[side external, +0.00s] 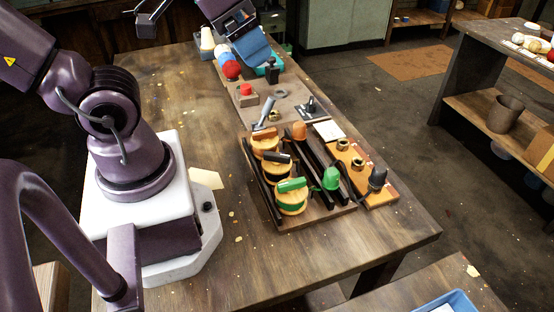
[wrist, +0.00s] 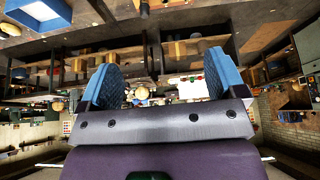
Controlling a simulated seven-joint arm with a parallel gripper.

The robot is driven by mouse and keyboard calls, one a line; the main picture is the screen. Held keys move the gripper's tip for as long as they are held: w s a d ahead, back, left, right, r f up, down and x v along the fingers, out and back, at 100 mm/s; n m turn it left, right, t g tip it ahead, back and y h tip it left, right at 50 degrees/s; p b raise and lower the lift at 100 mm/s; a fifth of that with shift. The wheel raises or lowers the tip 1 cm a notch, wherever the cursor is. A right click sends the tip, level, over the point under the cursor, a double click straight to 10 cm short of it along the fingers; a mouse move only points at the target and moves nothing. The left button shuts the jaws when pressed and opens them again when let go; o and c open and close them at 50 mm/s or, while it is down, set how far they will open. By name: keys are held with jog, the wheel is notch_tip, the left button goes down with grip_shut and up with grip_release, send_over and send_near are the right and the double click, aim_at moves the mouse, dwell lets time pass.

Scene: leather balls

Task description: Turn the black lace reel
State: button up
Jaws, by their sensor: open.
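The black lace reel (side external: 277,171) sits in a wooden tray (side external: 318,209). It is a round wooden spool with black lace and a black handle on top. An orange reel (side external: 265,145) stands behind it and a green reel (side external: 291,200) in front of it. My gripper (side external: 255,48) is at the top of the side view, well behind and above the tray, partly cut off by the frame edge. In the wrist view my gripper (wrist: 162,82) has its two blue-padded fingers wide apart with nothing between them. The reel cannot be made out in the wrist view.
Beside the reels are dark rails, an orange knob (side external: 299,131) and a green knob (side external: 331,179). An orange board (side external: 379,195) with a dark-handled tool lies to the right. Behind is a board with a red button (side external: 246,89) and a lever. The table's front is clear.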

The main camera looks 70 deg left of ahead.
jog(key=w+a+f+n+g+h, duration=0.1)
jog(key=w+a+f+n+g, duration=0.6)
jog(key=f, duration=0.4)
jog(key=n+g+h, duration=0.1)
jog(key=n+h, duration=0.2)
jog(key=n, duration=0.1)
send_near(277, 154)
jog(key=x, duration=0.9)
jog(key=shift+f, duration=0.1)
jog(key=shift+c, duration=0.2)
jog(key=c, duration=0.9)
